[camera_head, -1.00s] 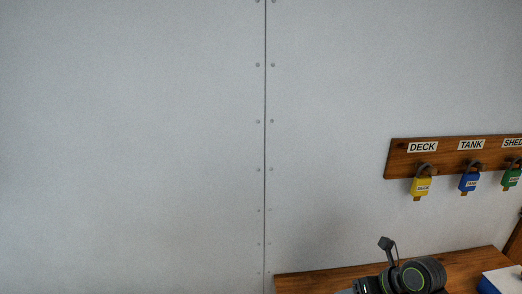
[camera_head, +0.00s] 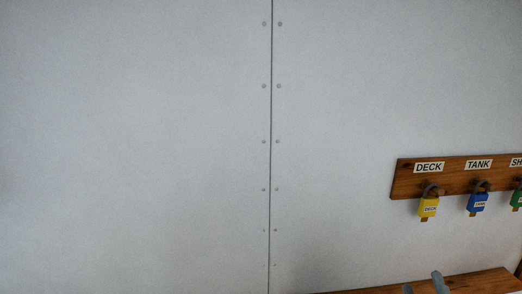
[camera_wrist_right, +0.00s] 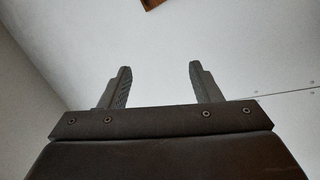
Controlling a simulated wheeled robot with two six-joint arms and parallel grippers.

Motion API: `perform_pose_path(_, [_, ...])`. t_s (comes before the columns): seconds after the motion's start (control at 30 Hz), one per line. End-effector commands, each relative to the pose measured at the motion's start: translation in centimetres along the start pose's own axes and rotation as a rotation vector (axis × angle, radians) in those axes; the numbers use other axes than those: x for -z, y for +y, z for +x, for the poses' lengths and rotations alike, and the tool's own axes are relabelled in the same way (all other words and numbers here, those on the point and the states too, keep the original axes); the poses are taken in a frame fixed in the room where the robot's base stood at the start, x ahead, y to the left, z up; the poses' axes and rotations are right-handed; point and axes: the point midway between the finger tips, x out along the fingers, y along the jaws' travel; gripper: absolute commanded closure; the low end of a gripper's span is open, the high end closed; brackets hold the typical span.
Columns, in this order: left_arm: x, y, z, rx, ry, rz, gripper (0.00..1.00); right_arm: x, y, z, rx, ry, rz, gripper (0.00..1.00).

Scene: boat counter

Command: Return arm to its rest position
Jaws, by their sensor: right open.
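My right gripper (camera_head: 423,285) shows only as two grey fingertips at the bottom edge of the head view, in front of the wooden counter. In the right wrist view my right gripper (camera_wrist_right: 160,70) has its two dark fingers spread wide apart, with nothing between them and the pale wall beyond. The rest of my right arm is out of the head view. My left gripper is not in view.
A wooden board (camera_head: 445,180) on the wall carries a yellow DECK padlock (camera_head: 429,207), a blue TANK padlock (camera_head: 477,203) and a green padlock (camera_head: 517,200) cut by the edge. The wooden counter (camera_head: 480,283) shows below. The wall (camera_head: 130,150) at left is bare.

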Motion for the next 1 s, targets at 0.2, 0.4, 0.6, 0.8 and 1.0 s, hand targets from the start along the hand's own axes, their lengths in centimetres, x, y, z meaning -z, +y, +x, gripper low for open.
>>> perform_pose_path(0.2, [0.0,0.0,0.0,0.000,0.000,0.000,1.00,-7.1,-2.4,-5.5,0.120,-0.437,0.271,0.43])
perform_pose_path(0.4, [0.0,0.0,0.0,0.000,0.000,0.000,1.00,-10.6,-6.6,-13.3,0.324,-0.827,0.477,0.43])
perform_pose_path(0.6, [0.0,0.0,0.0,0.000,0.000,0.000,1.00,-10.4,-9.9,-21.5,0.563,-1.129,0.615,0.43])
perform_pose_path(0.8, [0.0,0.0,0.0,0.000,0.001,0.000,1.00,-8.4,-11.5,-28.1,0.787,-1.336,0.691,0.43])
perform_pose_path(1.0, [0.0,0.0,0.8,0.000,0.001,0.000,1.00,-9.9,-15.7,-30.3,0.861,-1.400,0.702,0.43])
